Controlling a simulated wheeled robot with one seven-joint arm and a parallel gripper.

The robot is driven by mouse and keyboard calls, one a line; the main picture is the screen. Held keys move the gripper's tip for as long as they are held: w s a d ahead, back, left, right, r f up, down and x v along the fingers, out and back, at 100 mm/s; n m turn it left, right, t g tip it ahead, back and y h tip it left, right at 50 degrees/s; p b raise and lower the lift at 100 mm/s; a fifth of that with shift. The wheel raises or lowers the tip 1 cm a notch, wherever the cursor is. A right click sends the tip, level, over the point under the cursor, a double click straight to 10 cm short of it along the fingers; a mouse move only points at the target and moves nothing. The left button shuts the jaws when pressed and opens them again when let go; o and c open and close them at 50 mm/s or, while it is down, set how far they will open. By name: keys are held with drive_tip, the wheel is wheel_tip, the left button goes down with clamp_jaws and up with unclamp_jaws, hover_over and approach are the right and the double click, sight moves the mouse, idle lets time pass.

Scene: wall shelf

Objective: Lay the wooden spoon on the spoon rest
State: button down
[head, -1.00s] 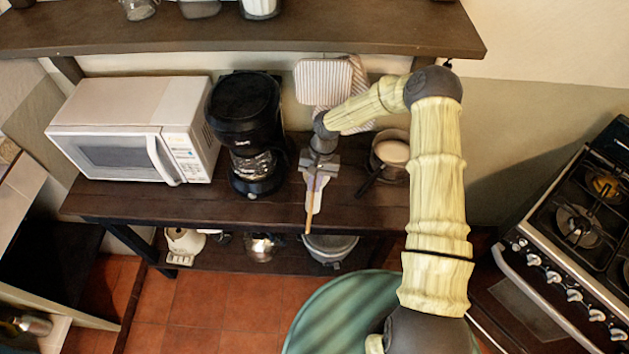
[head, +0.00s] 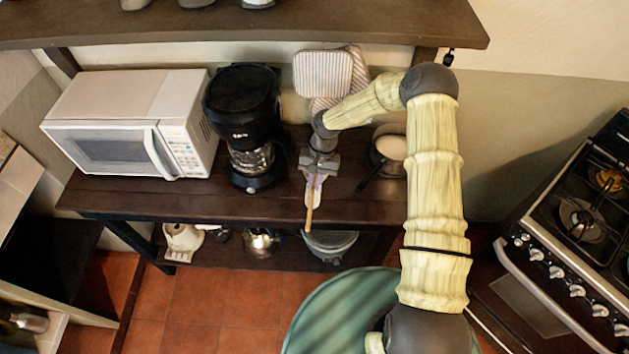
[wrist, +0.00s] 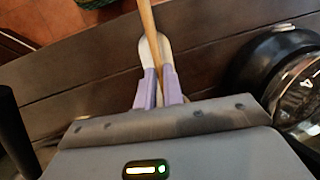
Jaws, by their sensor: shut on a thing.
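My gripper (head: 314,184) is over the front part of the dark wooden counter, right of the coffee maker. In the wrist view its lavender fingers (wrist: 158,78) are shut on the wooden spoon (wrist: 148,20). The spoon's handle (head: 309,217) points toward the counter's front edge; its other end is hidden by the gripper. A white, rounded piece, which looks like the spoon rest (wrist: 143,52), lies beneath the handle and fingers, partly covered by them. I cannot tell whether the spoon touches it.
The coffee maker (head: 243,115) stands close left of my gripper, with the microwave (head: 125,125) beyond. A pan (head: 391,147) with a dark handle stands close on the right. An upper shelf (head: 230,28) overhangs the back. The stove (head: 575,215) is far right.

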drive_tip(key=shift+f+b, duration=0.4)
drive_tip(key=shift+f, duration=0.2)
drive_tip(key=c, duration=1.5)
unclamp_jaws()
drive_tip(key=shift+o, duration=0.2)
drive_tip(key=shift+r+p, duration=2.45)
drive_tip(key=shift+r, duration=1.6)
